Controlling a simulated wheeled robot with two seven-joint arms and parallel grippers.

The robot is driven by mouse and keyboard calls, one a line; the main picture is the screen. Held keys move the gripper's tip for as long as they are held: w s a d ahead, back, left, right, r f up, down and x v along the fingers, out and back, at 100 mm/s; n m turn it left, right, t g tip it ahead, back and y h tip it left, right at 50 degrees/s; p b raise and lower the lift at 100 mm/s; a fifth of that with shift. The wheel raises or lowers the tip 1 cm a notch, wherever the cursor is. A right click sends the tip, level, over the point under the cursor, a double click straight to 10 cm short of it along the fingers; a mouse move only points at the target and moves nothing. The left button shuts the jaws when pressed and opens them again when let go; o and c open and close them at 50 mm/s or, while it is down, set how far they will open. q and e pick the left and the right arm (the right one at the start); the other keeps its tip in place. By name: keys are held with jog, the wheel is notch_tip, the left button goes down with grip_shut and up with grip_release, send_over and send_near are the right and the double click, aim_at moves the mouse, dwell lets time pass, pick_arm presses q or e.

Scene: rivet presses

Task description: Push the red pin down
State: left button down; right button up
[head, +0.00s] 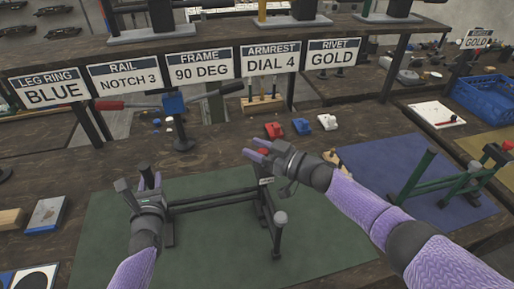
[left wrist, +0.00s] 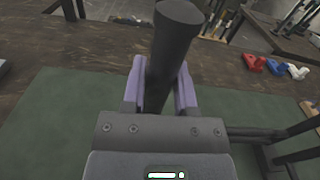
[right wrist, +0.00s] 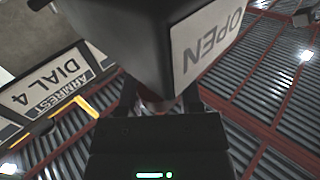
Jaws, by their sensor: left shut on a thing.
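The red pin (head: 263,151) shows at the top of the frame's other upright. My right gripper (head: 257,150) is at it, with its fingers apart. In the right wrist view a dark block marked OPEN fills the top, and a small reddish part (right wrist: 152,106) shows between the dark fingers. Contact there is hidden.
Red, blue and white small parts (head: 300,126) lie behind the mat. A blue mat (head: 385,165) with another green frame is at the right, near a blue crate (head: 497,92). Setting signs hang from the shelf. The green mat's front (head: 200,260) is clear.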

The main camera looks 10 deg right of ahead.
grip_shut()
dwell(1.0)
